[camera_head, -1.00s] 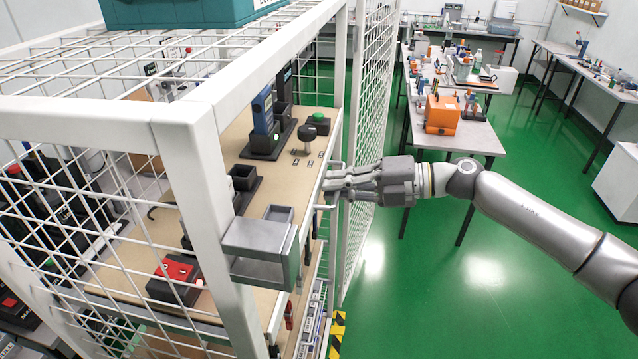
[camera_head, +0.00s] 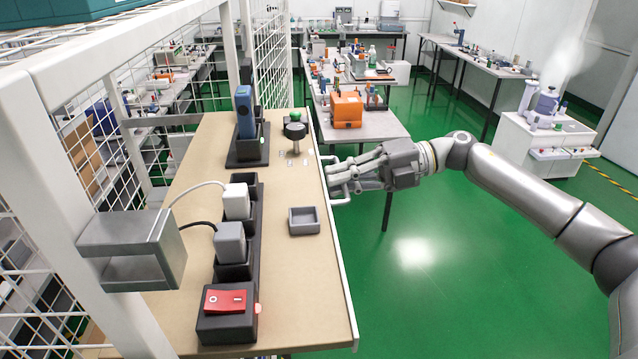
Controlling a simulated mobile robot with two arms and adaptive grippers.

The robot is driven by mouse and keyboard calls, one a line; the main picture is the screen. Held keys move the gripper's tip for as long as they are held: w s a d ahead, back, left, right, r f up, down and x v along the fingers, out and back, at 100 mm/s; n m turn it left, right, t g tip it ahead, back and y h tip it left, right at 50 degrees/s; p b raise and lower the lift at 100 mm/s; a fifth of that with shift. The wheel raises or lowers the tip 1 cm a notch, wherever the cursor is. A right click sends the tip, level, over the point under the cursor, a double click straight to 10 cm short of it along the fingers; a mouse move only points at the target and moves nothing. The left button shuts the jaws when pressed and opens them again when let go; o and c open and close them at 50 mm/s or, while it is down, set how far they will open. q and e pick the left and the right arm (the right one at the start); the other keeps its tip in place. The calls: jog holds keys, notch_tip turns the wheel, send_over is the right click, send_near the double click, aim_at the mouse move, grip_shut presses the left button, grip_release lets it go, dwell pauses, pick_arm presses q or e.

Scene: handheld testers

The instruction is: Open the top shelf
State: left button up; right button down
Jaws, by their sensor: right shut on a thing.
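The top shelf (camera_head: 302,287) is a tan board that sticks out of the white wire cage rack toward the right. A metal handle (camera_head: 337,178) is on its right front edge. My right gripper (camera_head: 345,178) is at this handle, with its fingers closed around it. The gripper partly hides the handle. On the shelf stand a blue handheld tester in a black dock (camera_head: 246,132), a black knob, a small grey tray (camera_head: 304,221) and a black power strip with two plugs and a red switch (camera_head: 225,300). My left gripper is not in view.
The cage's white post (camera_head: 75,200) and a grey metal bracket (camera_head: 130,250) stand at the left. Green floor (camera_head: 430,270) is open to the right of the shelf. A table with an orange device (camera_head: 346,109) stands behind my right gripper.

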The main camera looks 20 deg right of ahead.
jog(key=shift+s+d+f, duration=0.1)
jog(key=shift+s+d, duration=0.05)
jog(key=shift+d, duration=0.7)
jog(key=c, duration=1.9)
grip_release()
jog(key=shift+o, duration=0.2)
jog(key=v, duration=1.2)
